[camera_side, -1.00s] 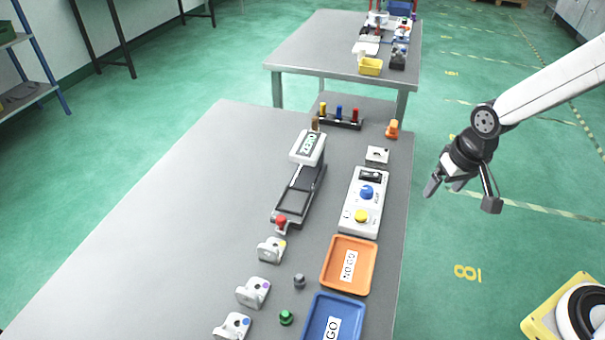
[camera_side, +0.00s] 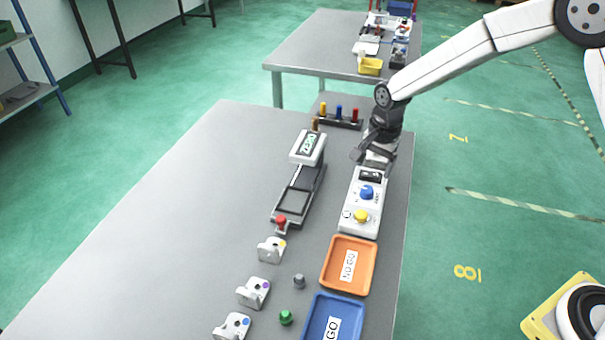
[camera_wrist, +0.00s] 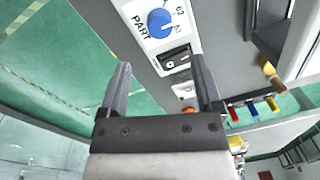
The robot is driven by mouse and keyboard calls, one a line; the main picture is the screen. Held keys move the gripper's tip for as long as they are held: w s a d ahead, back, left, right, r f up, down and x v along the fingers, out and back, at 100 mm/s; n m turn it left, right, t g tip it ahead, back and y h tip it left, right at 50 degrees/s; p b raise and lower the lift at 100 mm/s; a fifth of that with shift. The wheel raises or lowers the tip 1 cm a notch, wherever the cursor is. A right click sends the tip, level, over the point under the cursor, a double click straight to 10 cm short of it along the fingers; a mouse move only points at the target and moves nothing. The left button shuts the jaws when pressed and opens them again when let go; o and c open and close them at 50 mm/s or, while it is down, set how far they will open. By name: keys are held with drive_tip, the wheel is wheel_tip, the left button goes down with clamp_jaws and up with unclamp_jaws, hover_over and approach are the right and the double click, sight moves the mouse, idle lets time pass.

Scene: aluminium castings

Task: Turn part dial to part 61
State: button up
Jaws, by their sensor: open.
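The part dial is a blue knob (camera_side: 366,192) on a white control box (camera_side: 350,226) near the table's right edge. In the wrist view the blue dial (camera_wrist: 161,23) shows at the top, with "PART" printed beside it and numbers such as 62 and 63 around it. The pointer's exact setting is too small to read. A yellow knob (camera_side: 361,216) sits on the same box, nearer the front. My gripper (camera_side: 363,158) is open and empty, above the back end of the box and short of the dial. Its two fingers are spread apart in the wrist view (camera_wrist: 163,80).
A gauge stand (camera_side: 307,147) marked ZERO stands left of the box. Orange (camera_side: 330,285) and blue (camera_side: 308,325) trays lie in front. White castings (camera_side: 255,292) line up at the front left. A rack of coloured pegs (camera_side: 340,122) stands behind.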

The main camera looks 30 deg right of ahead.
sight(368, 189)
drive_tip(key=shift+f, duration=0.15)
drive_tip(key=shift+w+a+f, duration=0.1)
drive_tip(key=shift+f, duration=1.8)
drive_tip(key=shift+w+f, duration=0.1)
drive_tip(key=shift+f, duration=1.75)
clamp_jaws()
